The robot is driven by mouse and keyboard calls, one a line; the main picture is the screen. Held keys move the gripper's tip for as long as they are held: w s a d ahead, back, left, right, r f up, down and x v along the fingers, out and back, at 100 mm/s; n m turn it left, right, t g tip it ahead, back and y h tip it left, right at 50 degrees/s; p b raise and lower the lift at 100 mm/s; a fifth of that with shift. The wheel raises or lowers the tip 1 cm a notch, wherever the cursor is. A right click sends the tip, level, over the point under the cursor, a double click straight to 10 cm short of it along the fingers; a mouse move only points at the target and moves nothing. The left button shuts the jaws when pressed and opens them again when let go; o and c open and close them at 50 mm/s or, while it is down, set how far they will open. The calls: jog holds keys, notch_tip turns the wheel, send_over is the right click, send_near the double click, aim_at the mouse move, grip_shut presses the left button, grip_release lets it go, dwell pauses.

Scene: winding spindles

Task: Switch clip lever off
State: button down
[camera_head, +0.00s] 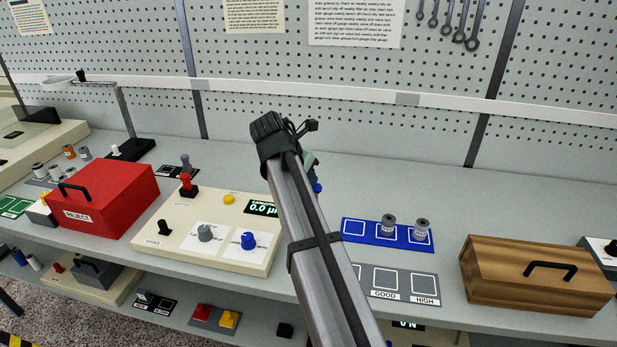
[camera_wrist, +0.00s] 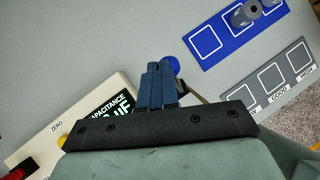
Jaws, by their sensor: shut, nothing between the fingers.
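My gripper (camera_wrist: 161,68) is shut and empty, its two dark blue fingers side by side over the bench in the wrist view. A round blue knob (camera_wrist: 174,66) shows right behind the fingertips; I cannot tell whether they touch it. A thin dark rod (camera_wrist: 202,98) shows to the right of the fingers. In the head view my arm hides most of this spot. No label reading "clip" is legible.
The meter also has a yellow button (camera_head: 229,199), a grey knob (camera_head: 206,232) and a blue knob (camera_head: 248,240). A blue mat (camera_head: 354,228) with two grey spindles and a grey mat (camera_head: 386,281) lie right. A red box (camera_head: 125,193) and wooden box (camera_head: 500,270) flank them.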

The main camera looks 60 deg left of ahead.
jog(key=s+a+r, duration=0.1)
jog(key=s+r, duration=0.4)
jog(key=r, duration=0.7)
jog(key=shift+s+a, duration=0.2)
jog(key=shift+a, duration=0.2)
dwell(0.3)
